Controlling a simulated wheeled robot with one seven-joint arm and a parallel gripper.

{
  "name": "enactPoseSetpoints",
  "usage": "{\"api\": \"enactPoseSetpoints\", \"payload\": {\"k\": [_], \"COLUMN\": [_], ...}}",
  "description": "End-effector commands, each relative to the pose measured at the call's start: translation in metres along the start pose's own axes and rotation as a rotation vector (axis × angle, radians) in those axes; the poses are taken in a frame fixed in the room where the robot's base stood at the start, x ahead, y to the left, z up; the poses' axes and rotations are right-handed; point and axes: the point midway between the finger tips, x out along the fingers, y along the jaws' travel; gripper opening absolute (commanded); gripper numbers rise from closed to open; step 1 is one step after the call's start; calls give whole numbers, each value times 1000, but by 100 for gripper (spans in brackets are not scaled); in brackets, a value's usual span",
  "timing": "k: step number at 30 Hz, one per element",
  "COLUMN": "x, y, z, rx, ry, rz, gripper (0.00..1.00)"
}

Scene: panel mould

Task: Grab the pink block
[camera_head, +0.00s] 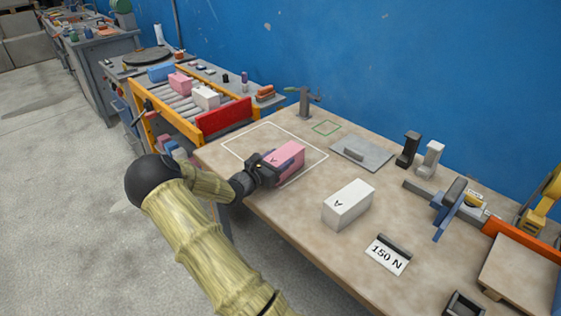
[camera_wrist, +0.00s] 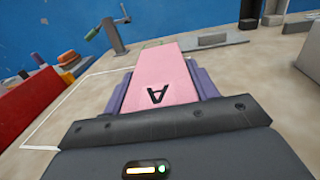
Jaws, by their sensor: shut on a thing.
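The pink block (camera_head: 286,158), marked with a black letter A, is at the left part of the tan table, at the white outlined rectangle. My gripper (camera_head: 272,166) is shut on it, with the fingers along its two sides. In the wrist view the pink block (camera_wrist: 160,80) lies between the purple-grey fingers of my gripper (camera_wrist: 162,88), its top and letter facing the camera. Whether its underside touches the table is hidden.
A white block (camera_head: 348,204) with an A stands to the right. A "150 N" card (camera_head: 388,256), a grey plate (camera_head: 361,153) and a blue clamp (camera_head: 450,208) are on the table. A roller rack (camera_head: 222,117) with more blocks stands behind, left.

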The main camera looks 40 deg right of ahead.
Motion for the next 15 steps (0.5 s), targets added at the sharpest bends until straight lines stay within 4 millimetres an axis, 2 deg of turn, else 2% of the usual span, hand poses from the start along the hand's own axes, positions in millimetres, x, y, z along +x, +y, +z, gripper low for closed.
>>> {"api": "enactPoseSetpoints", "payload": {"k": [5,15], "x": [0,0], "y": [0,0], "z": [24,85], "rx": [4,5], "ry": [-5,-5], "rz": [0,0], "gripper": [15,15]}}
